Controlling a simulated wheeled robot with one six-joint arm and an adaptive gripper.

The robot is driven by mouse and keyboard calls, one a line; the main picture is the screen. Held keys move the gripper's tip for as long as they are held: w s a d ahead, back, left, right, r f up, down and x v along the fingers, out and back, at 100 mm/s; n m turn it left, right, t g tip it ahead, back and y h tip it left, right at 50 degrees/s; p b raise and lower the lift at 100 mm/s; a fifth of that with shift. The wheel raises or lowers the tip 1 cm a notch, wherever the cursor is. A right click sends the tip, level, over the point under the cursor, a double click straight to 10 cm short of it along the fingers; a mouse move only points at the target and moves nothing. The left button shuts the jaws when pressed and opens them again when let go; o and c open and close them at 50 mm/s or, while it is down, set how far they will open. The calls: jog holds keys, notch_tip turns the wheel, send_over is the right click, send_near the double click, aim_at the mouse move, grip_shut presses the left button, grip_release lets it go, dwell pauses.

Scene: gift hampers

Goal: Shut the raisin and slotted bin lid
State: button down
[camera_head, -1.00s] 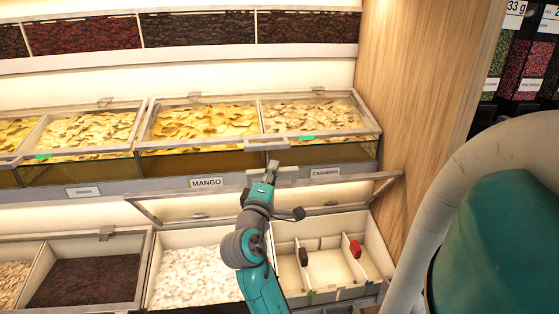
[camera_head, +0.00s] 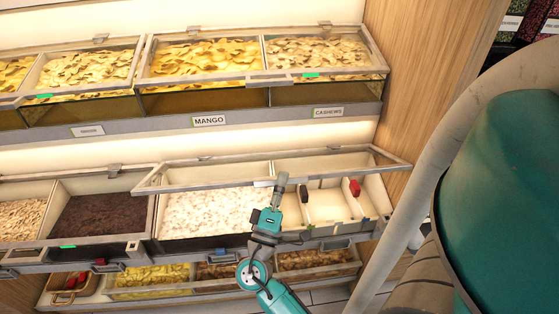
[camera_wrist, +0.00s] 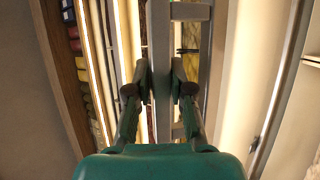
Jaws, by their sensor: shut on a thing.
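The lid (camera_head: 200,187) is a clear pane in a grey frame over the lower-right bin pair. It is partly open, its front bar raised above the bin's front edge. Under it are a compartment of white pieces (camera_head: 205,212) and a pale slotted compartment (camera_head: 326,204) with a black item (camera_head: 304,195) and a red item (camera_head: 355,188). My gripper (camera_head: 282,179) is shut on the lid's handle at the middle of the front bar. In the wrist view my gripper (camera_wrist: 160,88) has its fingers either side of the grey bar (camera_wrist: 158,45). The contact itself is partly hidden.
The shelf above holds shut bins labelled MANGO (camera_head: 209,120) and CASHEWS (camera_head: 328,112). A dark-filled bin (camera_head: 100,215) is to the left. Lower bins (camera_head: 150,280) lie beneath. A wooden side panel (camera_head: 415,70) bounds the right.

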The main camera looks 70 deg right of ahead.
notch_tip(320, 180, down, 22)
jog(key=s+a+m+g+h, duration=0.1)
jog(key=a+m+h, duration=0.1)
jog(key=shift+f+g, duration=0.2)
jog(key=shift+g, duration=0.1)
jog(key=c, duration=1.1)
grip_release()
jog(key=shift+s, duration=0.1)
jog(key=v, duration=1.2)
